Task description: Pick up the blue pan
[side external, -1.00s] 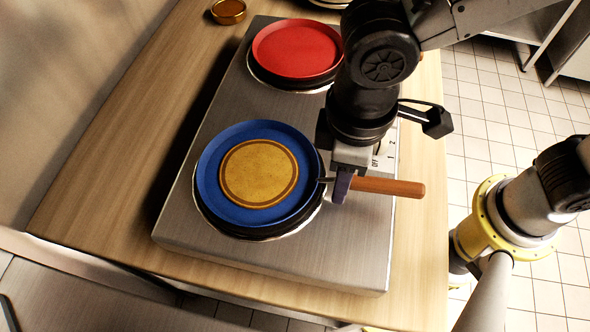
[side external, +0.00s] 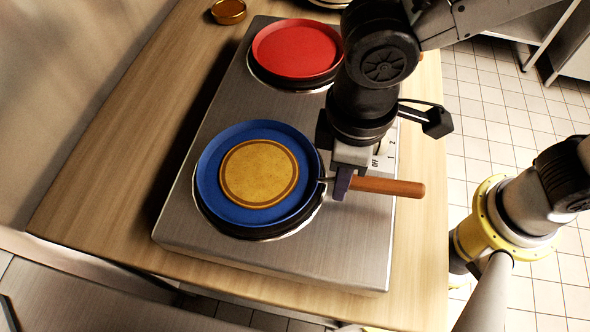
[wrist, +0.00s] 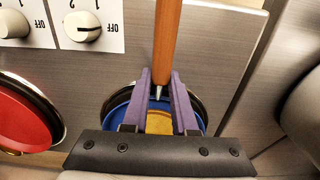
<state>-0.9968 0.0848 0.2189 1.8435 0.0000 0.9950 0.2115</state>
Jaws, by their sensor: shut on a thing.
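The blue pan (side external: 215,190) is over the front burner of the steel hob, with a round golden disc (side external: 258,173) lying in it. Its brown wooden handle (side external: 390,187) points right, past the hob's edge. My gripper (side external: 341,184) is shut on the handle near its pan end. In the wrist view the purple fingers (wrist: 162,92) stand on both sides of the handle (wrist: 167,45), and part of the blue pan (wrist: 119,101) shows beyond them. I cannot tell whether the pan is resting on the burner or just clear of it.
A red pan (side external: 297,48) sits on the back burner of the hob (side external: 330,250), close to my wrist. Control knobs (wrist: 82,27) are beside the handle. A small amber jar (side external: 228,11) stands at the table's far left. The wooden table (side external: 110,170) is clear left of the hob.

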